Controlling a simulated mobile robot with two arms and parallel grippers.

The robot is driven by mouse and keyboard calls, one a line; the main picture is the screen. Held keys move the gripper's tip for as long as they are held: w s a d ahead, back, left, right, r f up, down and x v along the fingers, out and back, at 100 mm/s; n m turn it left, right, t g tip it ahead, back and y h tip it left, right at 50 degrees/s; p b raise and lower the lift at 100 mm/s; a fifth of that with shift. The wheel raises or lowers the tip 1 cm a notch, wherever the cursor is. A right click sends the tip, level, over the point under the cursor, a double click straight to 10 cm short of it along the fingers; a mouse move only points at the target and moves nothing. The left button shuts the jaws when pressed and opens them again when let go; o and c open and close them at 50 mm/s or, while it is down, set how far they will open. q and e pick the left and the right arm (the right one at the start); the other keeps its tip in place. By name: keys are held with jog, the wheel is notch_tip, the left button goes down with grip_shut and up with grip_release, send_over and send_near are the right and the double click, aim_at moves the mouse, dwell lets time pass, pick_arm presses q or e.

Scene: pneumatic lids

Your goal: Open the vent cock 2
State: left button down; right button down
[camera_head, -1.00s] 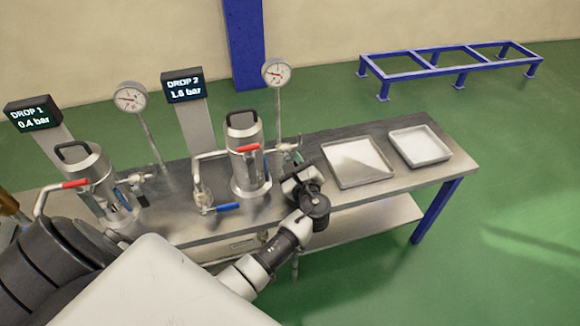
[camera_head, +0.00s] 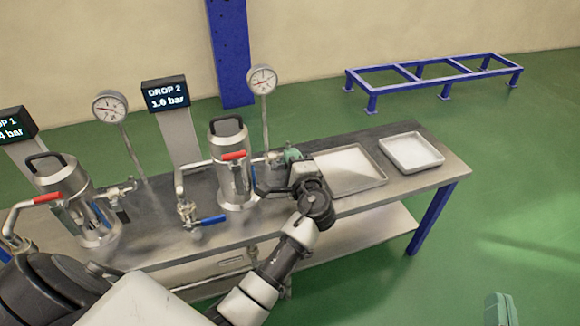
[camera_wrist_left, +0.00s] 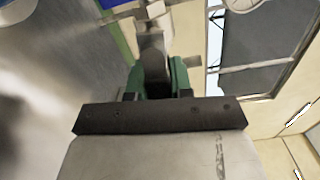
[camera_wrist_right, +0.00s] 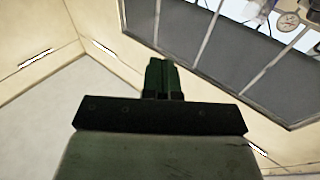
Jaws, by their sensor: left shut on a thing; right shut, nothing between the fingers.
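The vent cock 2 (camera_head: 271,158) is a small metal fitting on the right side of the second steel vessel (camera_head: 228,135). My left gripper (camera_head: 292,156) is at its outer end. In the left wrist view, its green fingers (camera_wrist_left: 157,80) are shut on a metal part of the vent cock (camera_wrist_left: 153,50). The fingers and hand hide part of the cock in the head view. The DROP 2 display (camera_head: 166,96) reads 1.0 bar. My right gripper (camera_head: 500,309) is at the lower right, shut and empty, away from the bench; its green fingers (camera_wrist_right: 164,78) also show in the right wrist view.
A red lever (camera_head: 234,155) and a blue lever (camera_head: 213,220) are near the second vessel. The first vessel (camera_head: 62,190) stands left. A larger tray (camera_head: 376,184) and a smaller tray (camera_head: 437,164) lie on the bench (camera_head: 400,195).

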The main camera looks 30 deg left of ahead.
pick_arm(q)
jog(key=shift+r+n+b, duration=0.3)
jog(key=shift+n+b, duration=0.05)
jog(key=shift+n, duration=0.55)
pick_arm(e)
jog(key=shift+s+a+r+t+y, duration=0.1)
jog(key=shift+s+r+t+y, duration=0.05)
jog(key=shift+r+t, duration=0.55)
jog(key=shift+s+a+r+t+y, duration=0.1)
jog(key=shift+r+t+y, duration=0.05)
jog(key=shift+r+t, duration=0.5)
pick_arm(q)
jog(key=c, duration=1)
grip_release()
jog(key=p+v, duration=0.1)
jog(key=v, duration=1)
jog(key=shift+p, duration=0.3)
pick_arm(e)
jog(key=f+g, duration=0.3)
jog(key=d+f+g+h, duration=0.1)
jog(key=shift+w+f, duration=0.15)
jog(key=shift+f, duration=0.2)
pick_arm(q)
jog(key=shift+a, duration=0.1)
